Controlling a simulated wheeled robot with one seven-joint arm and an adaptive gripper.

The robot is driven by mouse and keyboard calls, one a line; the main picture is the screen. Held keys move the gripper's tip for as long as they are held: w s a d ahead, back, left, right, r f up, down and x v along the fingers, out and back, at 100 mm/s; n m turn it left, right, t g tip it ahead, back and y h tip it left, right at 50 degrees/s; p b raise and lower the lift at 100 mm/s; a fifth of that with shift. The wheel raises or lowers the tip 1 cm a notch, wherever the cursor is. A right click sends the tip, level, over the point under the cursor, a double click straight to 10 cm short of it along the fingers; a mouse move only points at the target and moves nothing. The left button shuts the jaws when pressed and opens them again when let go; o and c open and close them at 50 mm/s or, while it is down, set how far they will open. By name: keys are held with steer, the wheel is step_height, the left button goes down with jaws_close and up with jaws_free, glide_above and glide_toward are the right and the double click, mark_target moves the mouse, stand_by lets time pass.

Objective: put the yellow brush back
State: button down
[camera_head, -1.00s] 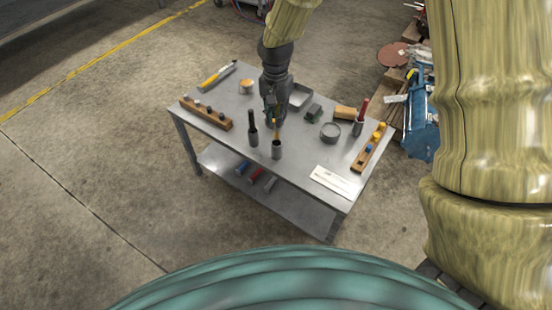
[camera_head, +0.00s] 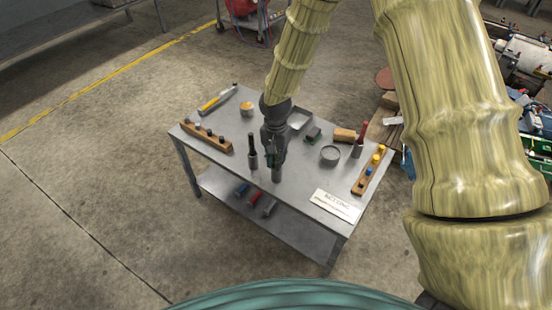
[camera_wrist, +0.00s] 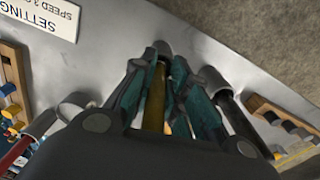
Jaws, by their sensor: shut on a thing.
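The yellow brush (camera_wrist: 154,100) is between the fingers of my gripper (camera_wrist: 168,85) in the wrist view, its yellow handle running lengthwise. My gripper is shut on it.
A cup with a black-handled tool (camera_head: 252,145) stands close on the left. A red-handled tool (camera_head: 362,132) stands in a cup on the right.

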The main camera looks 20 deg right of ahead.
steer(key=c, duration=1.4)
jaws_free()
steer(key=shift+f, duration=0.1)
steer(key=shift+f, duration=0.1)
steer(key=shift+f+b, duration=0.3)
steer(key=shift+b, duration=0.45)
steer(key=r, duration=0.3)
steer(key=r+p, duration=0.1)
steer(key=r, duration=0.7)
steer(key=shift+w+d+r+p, duration=0.1)
steer(key=shift+d+r+p, duration=0.05)
steer(key=shift+d+p, duration=0.25)
